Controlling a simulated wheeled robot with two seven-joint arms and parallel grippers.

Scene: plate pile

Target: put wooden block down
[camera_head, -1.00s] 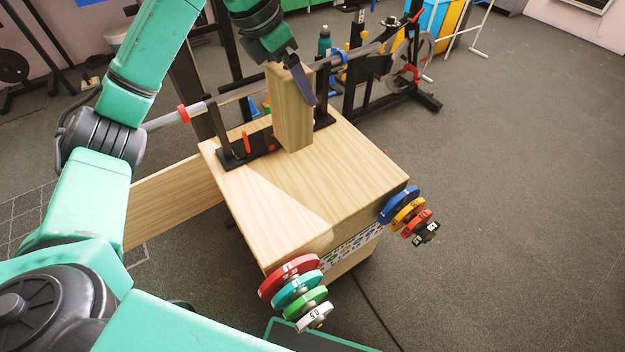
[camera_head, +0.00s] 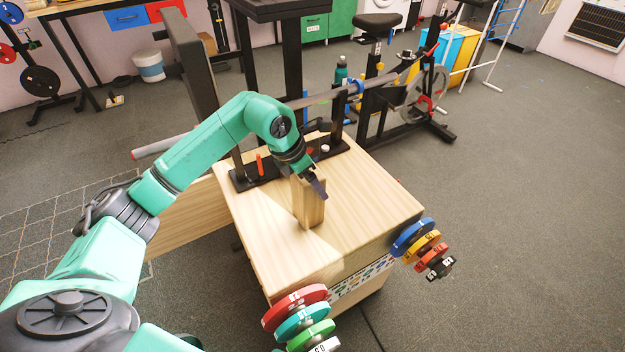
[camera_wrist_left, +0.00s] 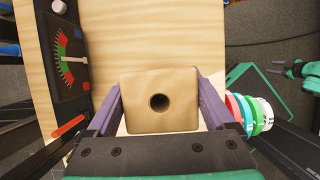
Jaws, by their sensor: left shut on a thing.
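The wooden block (camera_head: 309,207) is a pale upright post. In the left wrist view its square top end with a round hole (camera_wrist_left: 160,103) faces the camera. My left gripper (camera_head: 316,186) is shut on its upper part, with one purple finger on each side (camera_wrist_left: 158,98). The block is upright over the wooden box top (camera_head: 368,205); its lower end is at or very near the surface, and I cannot tell if it touches. My right gripper (camera_wrist_left: 279,69) shows small at the right edge of the left wrist view, its fingers apart and empty.
A black rack base with a gauge (camera_wrist_left: 68,58) and an orange stick (camera_head: 259,165) lies behind the block. Coloured weight discs hang at the box's front (camera_head: 296,307) and right side (camera_head: 413,237). The box top to the block's right is clear.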

